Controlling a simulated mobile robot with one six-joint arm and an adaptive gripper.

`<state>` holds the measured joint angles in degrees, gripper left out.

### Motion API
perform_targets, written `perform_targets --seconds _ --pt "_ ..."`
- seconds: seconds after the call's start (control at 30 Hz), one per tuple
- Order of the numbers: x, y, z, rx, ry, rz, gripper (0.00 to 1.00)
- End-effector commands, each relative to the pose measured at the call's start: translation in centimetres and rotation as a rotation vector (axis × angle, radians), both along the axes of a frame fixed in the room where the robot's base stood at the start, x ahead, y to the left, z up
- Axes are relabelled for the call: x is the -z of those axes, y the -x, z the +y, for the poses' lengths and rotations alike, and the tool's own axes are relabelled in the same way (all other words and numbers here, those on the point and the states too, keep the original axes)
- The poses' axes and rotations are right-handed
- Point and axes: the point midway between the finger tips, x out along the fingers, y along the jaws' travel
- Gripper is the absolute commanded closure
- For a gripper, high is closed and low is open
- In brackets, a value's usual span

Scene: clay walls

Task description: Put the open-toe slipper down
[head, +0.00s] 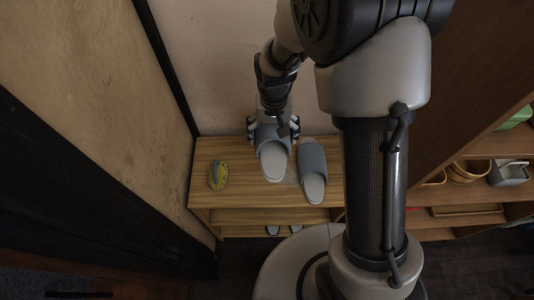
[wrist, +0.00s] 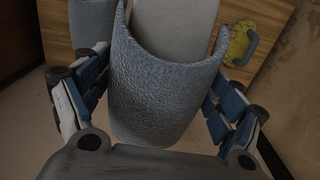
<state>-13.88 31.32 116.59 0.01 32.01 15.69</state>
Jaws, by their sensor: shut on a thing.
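My gripper (head: 273,126) is shut on a grey-blue open-toe slipper (head: 272,158). In the wrist view the slipper's textured upper (wrist: 163,85) fills the space between the blue-padded fingers, and its pale insole runs toward the top. The slipper is over the top of a wooden shelf unit (head: 236,152). I cannot tell whether its sole touches the board. A second, matching slipper (head: 313,172) lies on the same top, just right of the held one. A part of it shows at the top left of the wrist view (wrist: 91,22).
A yellow object with a blue-grey part (head: 217,175) lies on the shelf top at the left; it also shows in the wrist view (wrist: 238,42). Bare board lies between it and the held slipper. Other footwear (head: 272,230) shows low down. Brown shelving with baskets (head: 468,171) stands at right.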

Motion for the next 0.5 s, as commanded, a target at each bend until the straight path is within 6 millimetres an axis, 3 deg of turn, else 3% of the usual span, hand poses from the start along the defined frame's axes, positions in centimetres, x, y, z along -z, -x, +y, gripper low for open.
perform_targets --seconds 0.17,0.5 --pt "3.6 0.2 0.4 0.003 0.002 0.006 0.40" --pt "12.7 0.2 0.3 0.003 0.001 0.004 0.40"
